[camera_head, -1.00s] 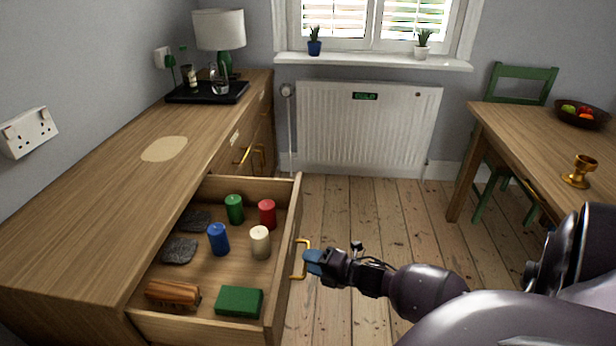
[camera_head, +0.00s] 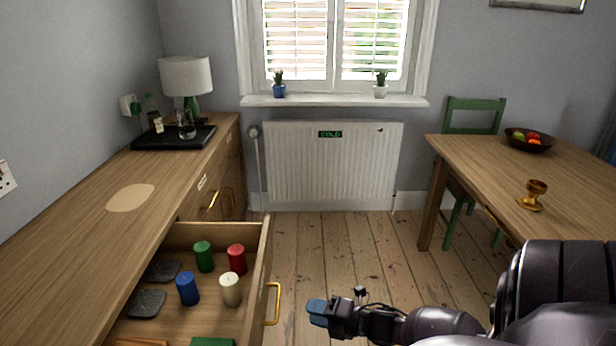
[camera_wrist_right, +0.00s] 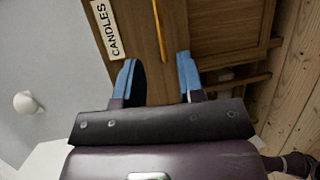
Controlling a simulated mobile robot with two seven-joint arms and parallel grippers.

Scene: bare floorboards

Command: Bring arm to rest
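My right gripper (camera_head: 314,312) is low in the head view, to the right of the open drawer (camera_head: 262,285) and apart from its gold handle (camera_head: 273,304). In the right wrist view the two blue fingers of my right gripper (camera_wrist_right: 158,80) are spread, with nothing held between them. A gold bar, which looks like a handle (camera_wrist_right: 159,30), lies beyond the fingers against a wooden front with a "CANDLES" label (camera_wrist_right: 107,29). My left gripper is not in view.
The drawer holds green (camera_head: 203,256), red (camera_head: 237,259), blue (camera_head: 187,288) and cream (camera_head: 230,289) candles. Bare floorboards (camera_head: 340,250) lie between, below the radiator (camera_head: 330,165).

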